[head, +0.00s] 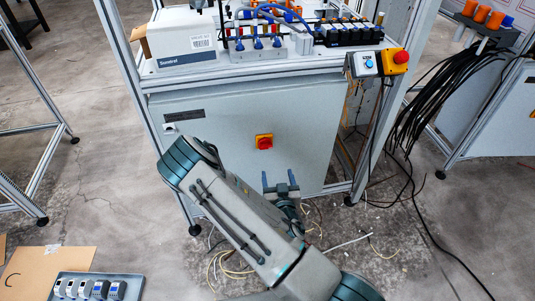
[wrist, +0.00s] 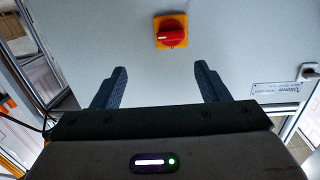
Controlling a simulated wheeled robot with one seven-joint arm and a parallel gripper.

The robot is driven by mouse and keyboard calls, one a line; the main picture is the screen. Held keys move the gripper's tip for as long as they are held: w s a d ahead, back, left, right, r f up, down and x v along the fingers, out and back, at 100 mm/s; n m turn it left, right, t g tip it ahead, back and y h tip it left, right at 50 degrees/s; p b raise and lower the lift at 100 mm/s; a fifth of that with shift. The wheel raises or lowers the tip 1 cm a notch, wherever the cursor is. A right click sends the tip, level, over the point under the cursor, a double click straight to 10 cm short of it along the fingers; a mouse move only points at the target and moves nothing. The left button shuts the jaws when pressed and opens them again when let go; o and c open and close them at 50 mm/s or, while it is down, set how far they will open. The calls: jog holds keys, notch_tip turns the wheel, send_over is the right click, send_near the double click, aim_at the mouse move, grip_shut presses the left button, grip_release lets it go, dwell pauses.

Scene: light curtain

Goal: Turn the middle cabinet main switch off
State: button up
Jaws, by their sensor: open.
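The main switch (head: 264,142) is a red rotary knob on a yellow-orange square plate, on the front of the grey cabinet (head: 225,115) under the workbench. In the wrist view the red switch (wrist: 171,36) shows upper centre, with its handle lying roughly horizontal. My gripper (head: 280,178) is open and empty, in front of the cabinet and below the switch in the head view. In the wrist view its two dark fingers (wrist: 160,75) are spread apart, with the switch beyond and between them in the picture. The fingers do not touch the switch.
A yellow box with a red button (head: 396,61) and a blue-button box (head: 367,64) sit at the bench's right edge. Black cables (head: 430,100) hang at right. Loose wires (head: 235,265) lie on the floor. A tray (head: 95,287) stands at lower left.

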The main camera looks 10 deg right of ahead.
aim_at(266, 148)
jog(key=shift+n+t+y, duration=0.3)
jog(key=shift+n+y, duration=0.3)
jog(key=w, duration=0.8)
jog(key=w+a, duration=0.1)
jog(key=w, duration=0.4)
jog(key=shift+w+f, duration=0.1)
jog(key=shift+f, duration=0.1)
jog(key=shift+c, duration=0.3)
jog(key=c, duration=0.9)
